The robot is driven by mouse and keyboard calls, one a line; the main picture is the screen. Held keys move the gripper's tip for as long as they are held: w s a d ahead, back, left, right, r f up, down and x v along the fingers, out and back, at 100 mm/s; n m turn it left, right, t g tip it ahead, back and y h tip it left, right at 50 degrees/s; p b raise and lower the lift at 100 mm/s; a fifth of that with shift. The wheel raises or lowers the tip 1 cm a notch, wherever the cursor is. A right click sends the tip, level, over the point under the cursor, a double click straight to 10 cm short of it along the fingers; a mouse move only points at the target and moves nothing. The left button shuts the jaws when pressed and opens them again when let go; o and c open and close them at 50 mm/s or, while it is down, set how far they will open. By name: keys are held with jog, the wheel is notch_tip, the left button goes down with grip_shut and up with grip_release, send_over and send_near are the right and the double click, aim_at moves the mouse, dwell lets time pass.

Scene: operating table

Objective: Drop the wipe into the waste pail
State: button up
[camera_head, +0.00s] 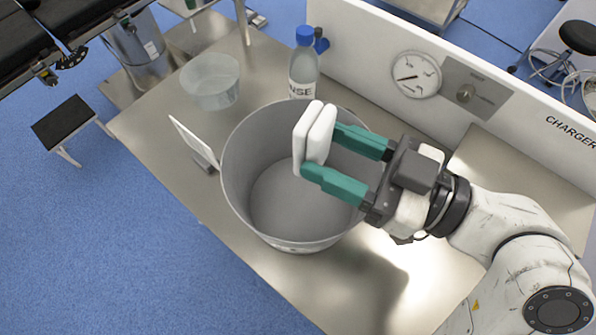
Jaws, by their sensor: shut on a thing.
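The white wipe (301,137) is a folded pad between the green fingers of my gripper (322,150). My gripper is shut on it and holds it above the waste pail (236,193). The pail is a wide grey open-topped bucket standing on the steel table. Its visible inside is empty. The wipe appears over the pail's opening, toward its far right part. My fingers and the wipe hide part of the pail's far rim and inner wall.
A blue-capped bottle (303,68) stands behind the pail. A clear bowl (210,82) is at the back left. A small white upright card (194,142) stands beside the pail's left rim. A white panel (362,50) with a gauge (416,75) borders the table (160,130).

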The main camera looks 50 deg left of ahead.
jog(key=o, duration=1)
jog(key=b+v, duration=0.1)
jog(key=v, duration=0.9)
jog(key=shift+w+d+b, duration=0.2)
jog(key=shift+d+b, duration=0.15)
